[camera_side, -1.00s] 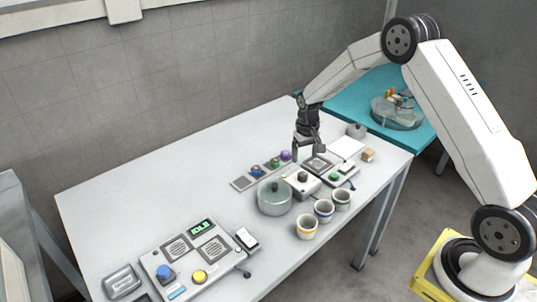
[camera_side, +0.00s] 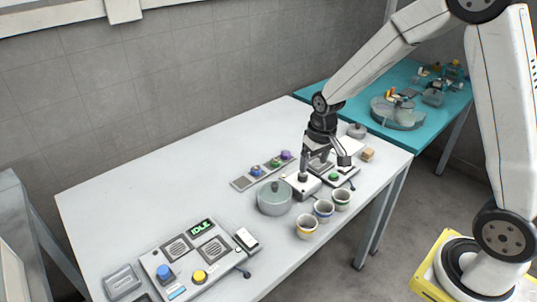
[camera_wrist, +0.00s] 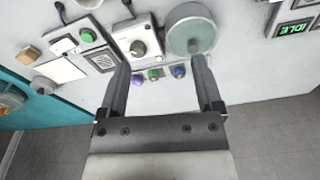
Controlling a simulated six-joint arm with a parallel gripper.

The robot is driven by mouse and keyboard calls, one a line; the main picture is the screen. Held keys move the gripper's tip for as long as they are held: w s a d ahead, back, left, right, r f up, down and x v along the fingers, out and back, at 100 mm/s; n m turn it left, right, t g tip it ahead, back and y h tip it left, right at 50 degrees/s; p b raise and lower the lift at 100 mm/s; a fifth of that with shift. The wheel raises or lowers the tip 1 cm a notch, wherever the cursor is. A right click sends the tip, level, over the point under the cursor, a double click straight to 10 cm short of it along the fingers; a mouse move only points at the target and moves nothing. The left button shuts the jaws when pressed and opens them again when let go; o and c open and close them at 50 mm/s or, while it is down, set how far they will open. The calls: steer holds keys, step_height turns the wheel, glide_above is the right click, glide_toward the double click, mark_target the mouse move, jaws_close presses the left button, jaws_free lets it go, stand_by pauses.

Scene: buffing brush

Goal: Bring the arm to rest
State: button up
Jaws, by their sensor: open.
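My gripper (camera_side: 325,162) hangs fingers-down over the right half of the white table (camera_side: 150,180), above the grey-white devices with a black knob (camera_side: 303,176) and a green button (camera_side: 333,177). In the wrist view my gripper (camera_wrist: 165,75) is open, with nothing between its fingers. Beyond the fingers show the knob device (camera_wrist: 138,48), the lidded pot (camera_wrist: 190,38) and a row of blue, green and purple knobs (camera_wrist: 153,74). In the side view my gripper partly hides the devices behind it. I cannot tell its exact height above them.
Several cups (camera_side: 323,209) stand along the front edge, beside the lidded pot (camera_side: 274,197). A control panel reading IDLE (camera_side: 201,227) lies at the left. A teal table (camera_side: 425,125) with a clear round container (camera_side: 398,112) stands behind right. The table's back left is clear.

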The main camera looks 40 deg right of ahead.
steer(key=s+a+r+n+t, duration=0.1)
steer(key=s+a, duration=0.4)
steer(key=s, duration=0.7)
steer(key=shift+s+r+n, duration=0.3)
steer(key=shift+r+n, duration=0.2)
